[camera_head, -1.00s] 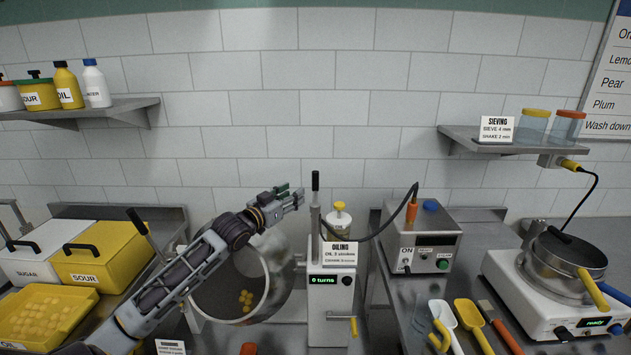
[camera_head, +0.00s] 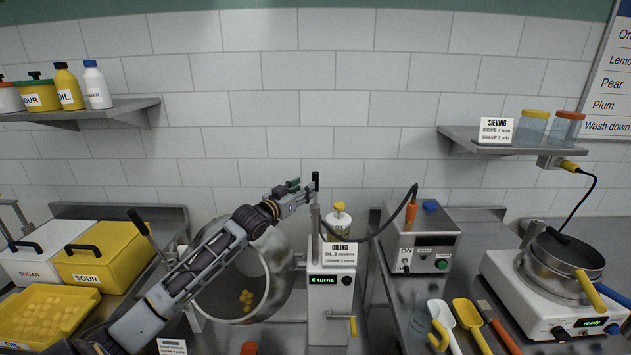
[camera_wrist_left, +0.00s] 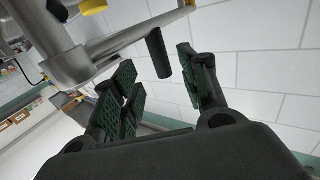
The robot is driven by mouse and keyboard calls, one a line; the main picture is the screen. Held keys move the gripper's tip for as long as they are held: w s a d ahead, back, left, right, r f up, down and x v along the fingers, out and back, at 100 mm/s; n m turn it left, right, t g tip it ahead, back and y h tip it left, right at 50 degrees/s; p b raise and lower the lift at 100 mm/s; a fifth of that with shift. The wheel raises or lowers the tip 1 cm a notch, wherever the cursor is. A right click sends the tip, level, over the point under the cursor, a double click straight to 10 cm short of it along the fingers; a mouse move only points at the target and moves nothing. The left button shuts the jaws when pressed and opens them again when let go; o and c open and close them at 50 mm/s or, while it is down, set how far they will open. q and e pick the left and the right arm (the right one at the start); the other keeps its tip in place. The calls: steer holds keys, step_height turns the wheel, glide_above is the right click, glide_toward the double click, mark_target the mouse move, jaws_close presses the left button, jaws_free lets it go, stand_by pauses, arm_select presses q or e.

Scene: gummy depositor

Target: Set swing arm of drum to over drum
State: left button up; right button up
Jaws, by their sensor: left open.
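The drum (camera_head: 211,296) is a wide metal bowl, tilted, with yellow gummies inside, left of the white oiling unit. The swing arm (camera_head: 314,217) is a grey metal bar beside the drum, with a black handle (camera_head: 316,179) at its top. In the left wrist view the swing arm (camera_wrist_left: 97,63) crosses the upper left, and its black handle (camera_wrist_left: 158,52) shows in the gap between the fingertips. My left gripper (camera_head: 304,190) reaches across the drum to the handle. It also shows open in the left wrist view (camera_wrist_left: 158,72); contact is unclear. My right gripper is out of view.
The oiling unit (camera_head: 330,311) reads "0 turns", with an oil bottle (camera_head: 338,219) behind it. A control box (camera_head: 422,232) with a cable stands right of it. Sour (camera_head: 112,255) and sugar bins and a yellow gummy tray (camera_head: 70,300) are at left. A hotplate with pan is at right.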

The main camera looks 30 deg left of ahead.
mark_target(315, 180)
arm_select(q)
steer(key=shift+w+d+p, duration=0.15)
steer(key=shift+w+p, duration=0.75)
steer(key=shift+w, duration=3)
jaws_close()
